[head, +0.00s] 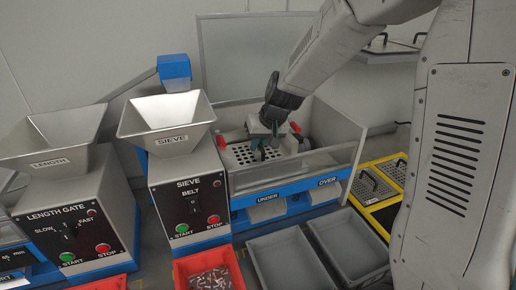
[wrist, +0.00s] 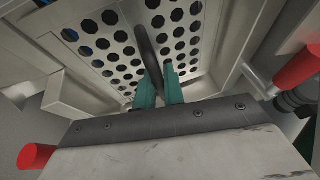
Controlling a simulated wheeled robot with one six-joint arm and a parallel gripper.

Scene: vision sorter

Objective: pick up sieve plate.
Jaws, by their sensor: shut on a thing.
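The sieve plate (head: 242,156) is a light metal plate with rows of round holes, lying inside the sieve machine's open box. In the wrist view the sieve plate (wrist: 105,50) fills the upper middle, with a dark bar-shaped handle (wrist: 146,48) running along it. My gripper (head: 258,154) reaches down into the box from above. In the wrist view the teal fingers of my gripper (wrist: 159,88) are shut on the handle. The gripper hides part of the plate in the head view. I cannot tell whether the plate is lifted from its seat.
Red knobs (head: 221,142) stand by the plate, one also close to my gripper in the wrist view (wrist: 297,66). A clear front panel (head: 325,160) and box walls surround it. Grey bins (head: 290,262) and a red bin (head: 208,257) stand in front. A yellow-framed rack (head: 366,208) stands right.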

